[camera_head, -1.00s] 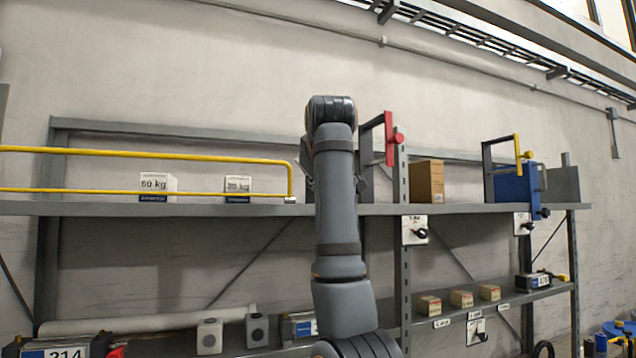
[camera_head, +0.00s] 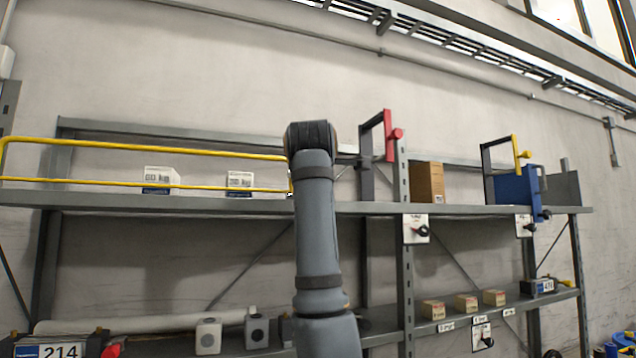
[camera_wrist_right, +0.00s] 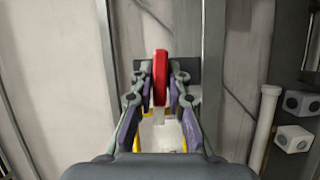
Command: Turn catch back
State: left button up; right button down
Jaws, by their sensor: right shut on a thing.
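A red catch (camera_wrist_right: 160,68) stands between the fingers of my right gripper (camera_wrist_right: 161,88) in the right wrist view, and the fingers are shut on it. A yellow rail (camera_head: 150,148) runs along the upper shelf at the left of the head view. Its right end meets my right arm, and part of it shows below the catch in the wrist view. In the head view my arm hides the catch and my right gripper. My left gripper is in neither view.
Right of my arm, a grey bracket with a red handle (camera_head: 389,136) and a cardboard box (camera_head: 427,182) stand on the upper shelf (camera_head: 470,208). Farther right is a blue box (camera_head: 512,188). Two grey blocks (camera_head: 257,331) are on the lower shelf.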

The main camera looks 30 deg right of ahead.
jog(key=shift+f+n, duration=0.1)
jog(key=shift+n, duration=0.4)
jog(key=c, duration=1.4)
grip_release()
jog(key=shift+o, duration=0.2)
jog(key=v, duration=1.2)
jog(key=shift+a+f, duration=0.1)
